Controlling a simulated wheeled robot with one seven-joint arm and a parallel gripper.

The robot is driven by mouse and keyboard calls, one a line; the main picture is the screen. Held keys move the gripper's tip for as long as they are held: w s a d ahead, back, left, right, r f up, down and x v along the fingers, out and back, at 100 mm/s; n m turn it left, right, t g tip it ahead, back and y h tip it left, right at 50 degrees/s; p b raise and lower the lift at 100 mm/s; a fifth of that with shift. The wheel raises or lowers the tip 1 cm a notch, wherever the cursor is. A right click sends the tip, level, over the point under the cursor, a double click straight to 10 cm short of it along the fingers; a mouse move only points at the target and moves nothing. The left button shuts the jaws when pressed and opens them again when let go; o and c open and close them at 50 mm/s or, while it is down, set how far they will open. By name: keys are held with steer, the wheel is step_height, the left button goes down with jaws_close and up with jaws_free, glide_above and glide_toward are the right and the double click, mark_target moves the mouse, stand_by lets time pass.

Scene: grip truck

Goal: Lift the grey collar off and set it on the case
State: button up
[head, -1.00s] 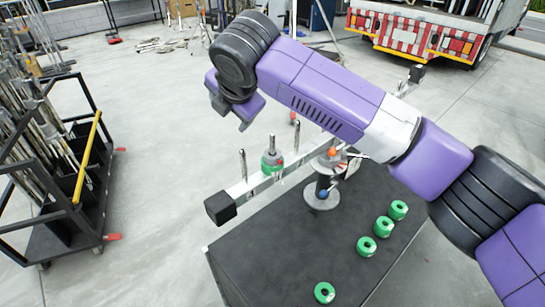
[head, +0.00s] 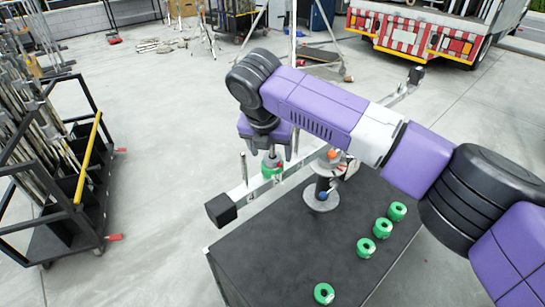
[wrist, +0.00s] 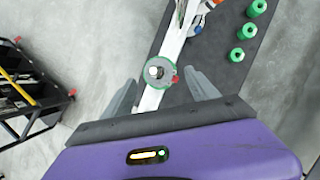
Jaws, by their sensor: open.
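The grey collar (wrist: 153,67) shows in the wrist view as a grey disc around an upright pin, with a green rim (wrist: 160,88) showing beyond it. In the head view the grey collar (head: 271,163) sits above a green collar (head: 276,175) on the silver rail (head: 256,187). My gripper (head: 270,153) is open, pointing down over this pin, with one finger on each side. In the wrist view the fingers (wrist: 161,88) are apart, with the collars slightly ahead between them. The case (head: 290,255) is the large dark box below the rail.
Several green collars (head: 365,247) lie on the case's right and front parts. A round-based stand (head: 321,196) with orange and blue knobs stands at its back. A bare pin (head: 243,168) rises left of the collars. A pole cart (head: 75,215) is far left. The case's middle is clear.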

steer(key=shift+x, duration=1.35)
jaws_close()
steer(key=shift+r, duration=0.1)
step_height(320, 180, up, 33)
steer(key=p, duration=0.9)
steer(key=shift+r, duration=0.2)
stand_by(1.2)
